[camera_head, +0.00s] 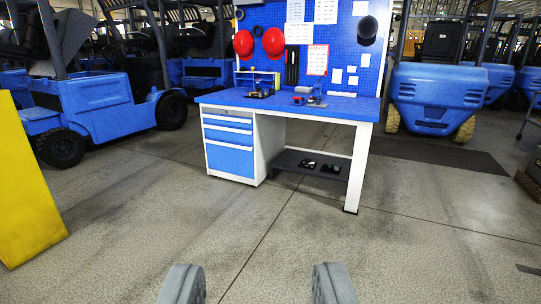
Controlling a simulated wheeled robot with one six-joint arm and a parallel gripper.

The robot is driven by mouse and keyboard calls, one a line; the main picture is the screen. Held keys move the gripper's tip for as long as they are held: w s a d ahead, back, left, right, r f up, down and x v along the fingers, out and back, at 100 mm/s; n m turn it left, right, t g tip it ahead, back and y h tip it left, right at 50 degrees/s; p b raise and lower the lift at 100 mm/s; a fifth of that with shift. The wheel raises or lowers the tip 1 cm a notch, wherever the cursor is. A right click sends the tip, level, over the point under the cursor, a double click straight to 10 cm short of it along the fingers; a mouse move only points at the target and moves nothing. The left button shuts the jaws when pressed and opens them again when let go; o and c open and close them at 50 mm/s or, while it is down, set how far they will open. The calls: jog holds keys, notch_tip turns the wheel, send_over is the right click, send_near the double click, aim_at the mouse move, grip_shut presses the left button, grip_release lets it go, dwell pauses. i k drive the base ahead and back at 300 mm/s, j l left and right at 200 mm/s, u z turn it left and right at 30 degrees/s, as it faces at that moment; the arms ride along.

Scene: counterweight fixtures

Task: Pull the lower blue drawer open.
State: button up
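A workbench (352,112) with a blue top and white frame stands ahead, in the middle of the view. Under its left end is a white cabinet with several blue drawers. The lower blue drawer (230,162) is the tallest and lowest front, and it looks shut, level with the cabinet. My gripper (258,286) shows at the bottom edge, with its two grey fingers wide apart and nothing between them. It is well short of the bench, with floor between. The fingers' rear parts are cut off by the frame.
Blue forklifts stand at left (100,98) and right (437,97). A yellow panel (25,185) rises at the left edge. A dark shelf (312,167) sits under the bench. Red helmets (273,41) hang on the blue pegboard. The concrete floor before the bench is clear.

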aim_at(232, 158)
jog(key=i, duration=2.35)
jog(key=i+u, duration=0.1)
jog(key=i, duration=1.05)
jog(key=i+l, duration=0.2)
jog(key=i, duration=0.95)
jog(key=u, duration=0.55)
